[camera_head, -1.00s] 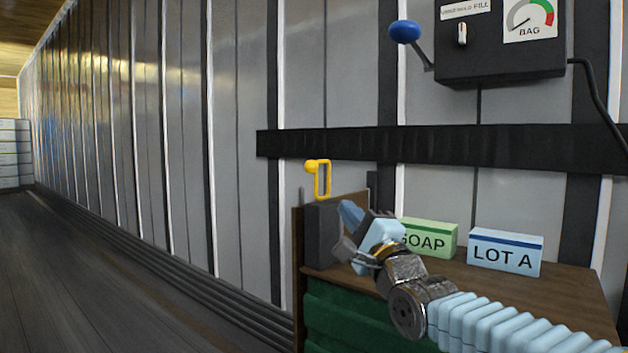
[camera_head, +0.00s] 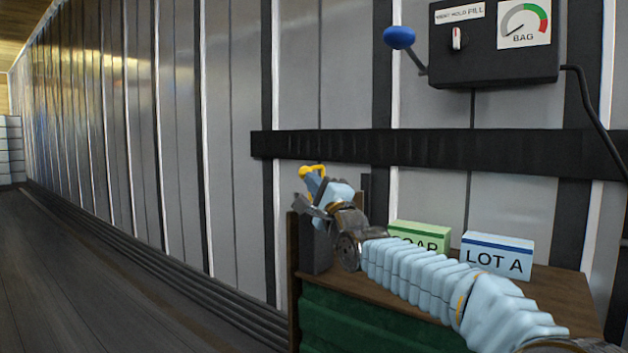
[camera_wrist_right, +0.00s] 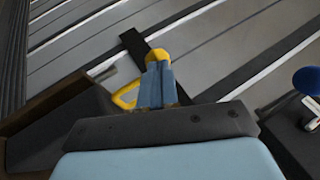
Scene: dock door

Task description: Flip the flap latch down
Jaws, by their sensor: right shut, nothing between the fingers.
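The yellow flap latch (camera_head: 308,170) shows its top above my right gripper in the head view. It stands at the dark block (camera_head: 316,248) on the left end of the wooden cabinet top. My right gripper (camera_head: 314,186) is shut and empty, in front of the latch and hiding most of it. In the right wrist view the blue fingers (camera_wrist_right: 157,86) overlap the yellow latch (camera_wrist_right: 126,97), with its rounded knob just past the fingertips. I cannot tell whether they touch. My left gripper is not in view.
A green SOAP box (camera_head: 420,236) and a blue-white LOT A box (camera_head: 497,256) stand on the cabinet top (camera_head: 545,293), close to my right arm. A black control box (camera_head: 492,50) with a blue-knobbed lever (camera_head: 399,38) is above. A black rail (camera_head: 440,152) crosses the wall.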

